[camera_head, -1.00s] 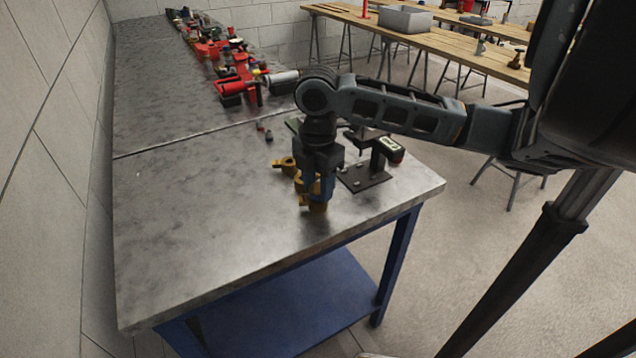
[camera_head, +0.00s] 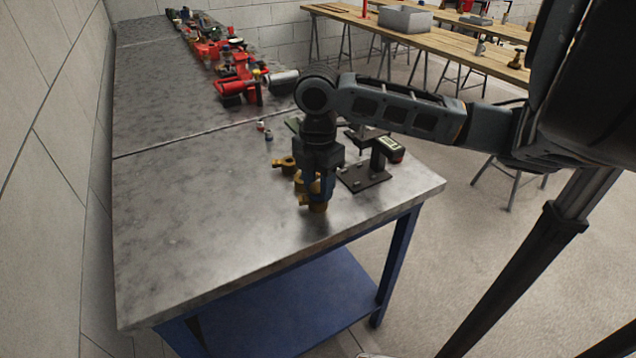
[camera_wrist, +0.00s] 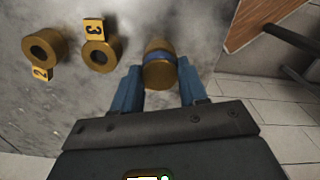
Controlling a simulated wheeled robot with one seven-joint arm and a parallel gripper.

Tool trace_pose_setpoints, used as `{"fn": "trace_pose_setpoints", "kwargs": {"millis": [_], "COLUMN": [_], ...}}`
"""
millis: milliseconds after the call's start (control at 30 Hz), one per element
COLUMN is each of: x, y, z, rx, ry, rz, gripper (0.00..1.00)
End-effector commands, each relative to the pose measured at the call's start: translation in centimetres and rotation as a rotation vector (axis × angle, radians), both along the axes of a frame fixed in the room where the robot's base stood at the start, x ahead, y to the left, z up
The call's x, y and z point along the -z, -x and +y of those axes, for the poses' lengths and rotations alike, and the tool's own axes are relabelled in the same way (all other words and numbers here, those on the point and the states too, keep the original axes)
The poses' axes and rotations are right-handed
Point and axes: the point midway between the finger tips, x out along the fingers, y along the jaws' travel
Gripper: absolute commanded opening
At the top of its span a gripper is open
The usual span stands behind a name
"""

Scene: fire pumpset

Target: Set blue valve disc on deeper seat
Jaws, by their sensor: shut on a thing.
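My gripper (camera_wrist: 160,85) has its two blue fingers on either side of a brass piece with a blue band, the blue valve disc (camera_wrist: 160,57), and is shut on it. In the head view my gripper (camera_head: 318,192) points down over the nearest brass fitting (camera_head: 316,205). Two brass seats with round bores stand to the left in the wrist view, one tagged 2 (camera_wrist: 40,47) and one tagged 3 (camera_wrist: 101,55). I cannot tell whether the disc touches a seat below it; that contact is hidden.
The fittings stand on a grey metal bench (camera_head: 200,220), clear to the left and front. A dark stand with a gauge (camera_head: 385,150) is close on the right. Small items (camera_head: 267,134) lie behind; red tools (camera_head: 240,85) crowd the back.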

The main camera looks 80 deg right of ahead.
Motion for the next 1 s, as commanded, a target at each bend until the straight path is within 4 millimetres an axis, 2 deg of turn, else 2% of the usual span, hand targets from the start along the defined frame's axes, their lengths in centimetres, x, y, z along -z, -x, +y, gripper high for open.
{"fn": "trace_pose_setpoints", "kwargs": {"millis": [1000], "x": [0.55], "y": [0.00], "z": [0.00], "rx": [0.000], "ry": [0.000], "rz": [0.000], "gripper": [0.04]}}
